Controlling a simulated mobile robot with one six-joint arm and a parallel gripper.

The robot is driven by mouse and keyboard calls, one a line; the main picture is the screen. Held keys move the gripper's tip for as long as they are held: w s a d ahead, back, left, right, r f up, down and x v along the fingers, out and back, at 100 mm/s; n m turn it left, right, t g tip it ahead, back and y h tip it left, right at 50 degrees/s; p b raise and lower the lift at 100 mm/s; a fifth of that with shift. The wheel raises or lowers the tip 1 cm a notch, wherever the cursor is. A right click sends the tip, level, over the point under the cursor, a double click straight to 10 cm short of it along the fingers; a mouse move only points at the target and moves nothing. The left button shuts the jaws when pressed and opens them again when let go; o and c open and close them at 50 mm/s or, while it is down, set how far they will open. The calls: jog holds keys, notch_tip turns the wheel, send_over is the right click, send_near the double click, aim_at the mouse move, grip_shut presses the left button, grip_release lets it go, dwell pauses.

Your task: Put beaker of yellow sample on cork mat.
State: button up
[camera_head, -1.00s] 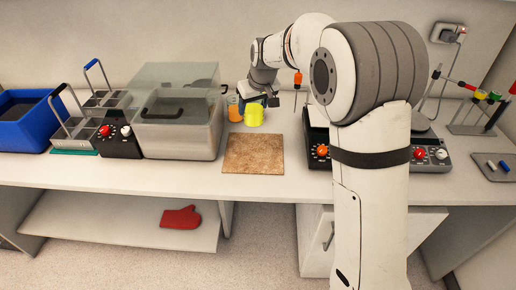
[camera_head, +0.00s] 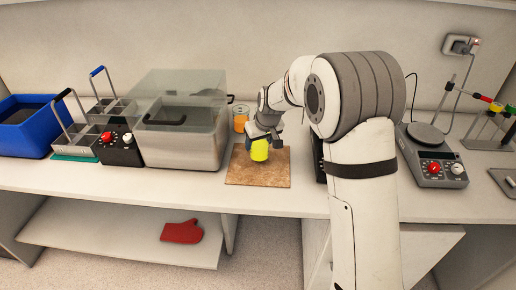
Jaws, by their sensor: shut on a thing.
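The beaker of yellow sample (camera_head: 260,151) is upright in the grasp of my gripper (camera_head: 258,139), which is shut on it. It appears over the back middle part of the cork mat (camera_head: 246,178). I cannot tell whether the beaker's base touches the mat or is slightly above it. The cork mat is a brown square lying flat on the bench near its front edge. The finger contact is small and partly hidden in this view.
A beaker of orange liquid (camera_head: 240,120) stands behind the mat. A water bath (camera_head: 182,140) with a clear lid is to the left, beside wire-handled racks (camera_head: 110,109) and a blue tub (camera_head: 24,138). A hotplate (camera_head: 432,163) stands right of my arm.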

aim_at(260, 149)
jog(key=shift+f, duration=1.5)
jog(key=shift+f, duration=0.1)
jog(key=shift+f, duration=0.15)
jog(key=o, duration=1.1)
jog(key=shift+o, duration=0.2)
